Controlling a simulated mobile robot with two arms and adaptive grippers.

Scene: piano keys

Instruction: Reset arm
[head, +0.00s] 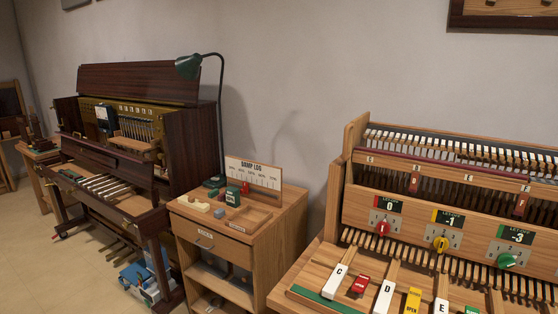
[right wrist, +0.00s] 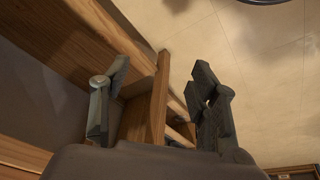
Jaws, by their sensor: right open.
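Neither of my grippers shows in the head view. In the right wrist view my right gripper (right wrist: 160,85) is open, with its two dark fingers wide apart and nothing between their tips. A wooden post or panel edge (right wrist: 158,110) shows behind the fingers, and I cannot tell how far away it is. In the head view the piano key rig (head: 450,185) stands at the right with red, yellow and green knobs. Its keys lie in front, among them a white C key (head: 335,281), a red key (head: 360,286) and a white D key (head: 384,296).
A wooden cabinet (head: 240,250) with a "Damp log" board (head: 252,176) stands in the middle. An opened upright piano (head: 130,140) and a green lamp (head: 188,66) are at the left. A blue-and-white item (head: 146,280) lies on the floor. Bare floor (head: 60,275) shows at lower left.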

